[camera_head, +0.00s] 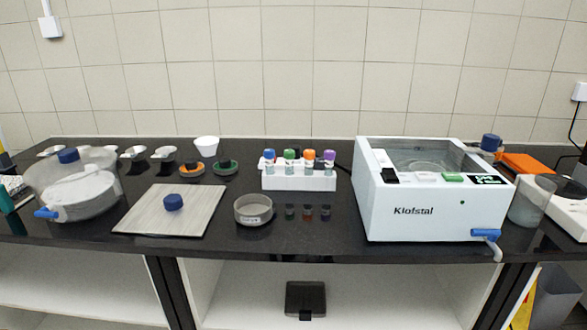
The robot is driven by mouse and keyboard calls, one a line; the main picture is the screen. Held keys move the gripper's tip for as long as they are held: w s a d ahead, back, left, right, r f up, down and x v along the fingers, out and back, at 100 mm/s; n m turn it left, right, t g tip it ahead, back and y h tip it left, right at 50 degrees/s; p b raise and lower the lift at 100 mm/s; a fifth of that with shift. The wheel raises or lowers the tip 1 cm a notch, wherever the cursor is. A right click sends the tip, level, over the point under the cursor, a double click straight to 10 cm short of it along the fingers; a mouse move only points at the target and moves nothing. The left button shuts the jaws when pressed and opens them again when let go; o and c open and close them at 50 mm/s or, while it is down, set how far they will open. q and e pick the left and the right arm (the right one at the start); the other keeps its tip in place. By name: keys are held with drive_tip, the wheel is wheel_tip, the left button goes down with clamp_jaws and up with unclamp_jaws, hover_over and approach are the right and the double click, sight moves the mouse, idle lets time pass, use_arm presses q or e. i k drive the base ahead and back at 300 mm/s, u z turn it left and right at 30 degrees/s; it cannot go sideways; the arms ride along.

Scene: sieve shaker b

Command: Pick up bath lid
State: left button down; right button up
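A flat, pale grey square plate with a blue knob (146,215), which looks like the bath lid, lies on the dark counter left of centre. Its knob (173,202) points up, and nothing covers the plate. The white water bath (408,227), marked "Klofstal", stands to the right on the same counter. Its top opening shows an inner basin, with a blue tap at its lower front right. Neither of my grippers is in view.
A clear round vessel with a blue knob (75,195) stands close to the plate's left. A beaker (531,202) stands right of the bath.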

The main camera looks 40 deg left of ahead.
sight(172, 210)
drive_tip(key=u, duration=0.45)
drive_tip(key=k, duration=0.5)
drive_tip(key=u, duration=1.7)
drive_tip(key=i, duration=0.95)
drive_tip(key=z, duration=0.5)
